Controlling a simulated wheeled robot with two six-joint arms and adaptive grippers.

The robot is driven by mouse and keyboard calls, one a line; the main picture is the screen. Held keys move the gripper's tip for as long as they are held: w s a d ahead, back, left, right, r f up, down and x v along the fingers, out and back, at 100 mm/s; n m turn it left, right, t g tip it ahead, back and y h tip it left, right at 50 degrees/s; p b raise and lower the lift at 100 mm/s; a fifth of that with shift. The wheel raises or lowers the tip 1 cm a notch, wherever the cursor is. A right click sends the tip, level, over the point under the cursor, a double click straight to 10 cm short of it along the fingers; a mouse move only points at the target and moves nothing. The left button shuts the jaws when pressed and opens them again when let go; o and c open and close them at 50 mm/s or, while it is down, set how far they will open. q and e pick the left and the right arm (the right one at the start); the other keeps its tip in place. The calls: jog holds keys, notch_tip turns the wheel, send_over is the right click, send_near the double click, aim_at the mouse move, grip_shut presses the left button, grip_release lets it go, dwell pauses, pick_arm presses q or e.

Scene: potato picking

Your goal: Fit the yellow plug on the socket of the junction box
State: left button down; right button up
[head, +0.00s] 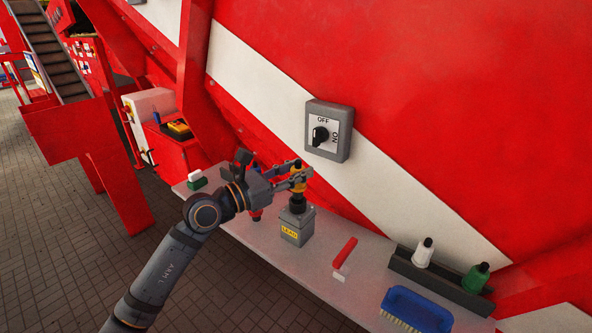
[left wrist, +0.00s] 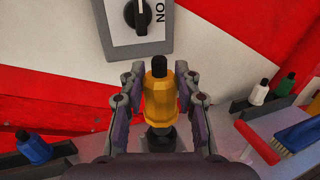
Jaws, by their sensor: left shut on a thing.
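The yellow plug (head: 298,185) has a black top end and stands about upright. My left gripper (head: 299,176) is shut on it, with a finger on each side. The plug also shows between the fingers in the left wrist view (left wrist: 160,97). The grey junction box (head: 296,227) with a yellow label sits on the shelf directly under the plug. Its black socket (head: 297,205) is on top, just below the plug, and shows dark under it in the left wrist view (left wrist: 160,139). I cannot tell whether plug and socket touch. My right gripper is not in view.
A grey OFF/ON switch box (head: 343,144) is on the red and white wall behind. On the shelf (head: 285,255), a red-handled tool (head: 346,253), blue brush (head: 414,308), and white (head: 423,253) and green (head: 476,278) bottles in a dark rack are at right. A green-and-white item (head: 197,180) is at left.

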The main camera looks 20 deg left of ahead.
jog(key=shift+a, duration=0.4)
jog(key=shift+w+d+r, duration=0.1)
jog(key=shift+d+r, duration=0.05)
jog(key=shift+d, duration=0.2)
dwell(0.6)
pick_arm(q)
jog(key=shift+f+b, duration=0.5)
jog(key=shift+f, duration=0.2)
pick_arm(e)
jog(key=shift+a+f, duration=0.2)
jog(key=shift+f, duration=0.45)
pick_arm(q)
jog(key=shift+f+b, duration=0.9)
jog(key=shift+f, duration=0.15)
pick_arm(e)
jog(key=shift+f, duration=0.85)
pick_arm(q)
jog(key=c, duration=0.9)
grip_release()
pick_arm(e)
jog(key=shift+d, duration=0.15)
pick_arm(q)
jog(key=shift+o, duration=0.2)
notch_tip(320, 180, up, 10)
jog(key=shift+r, duration=0.1)
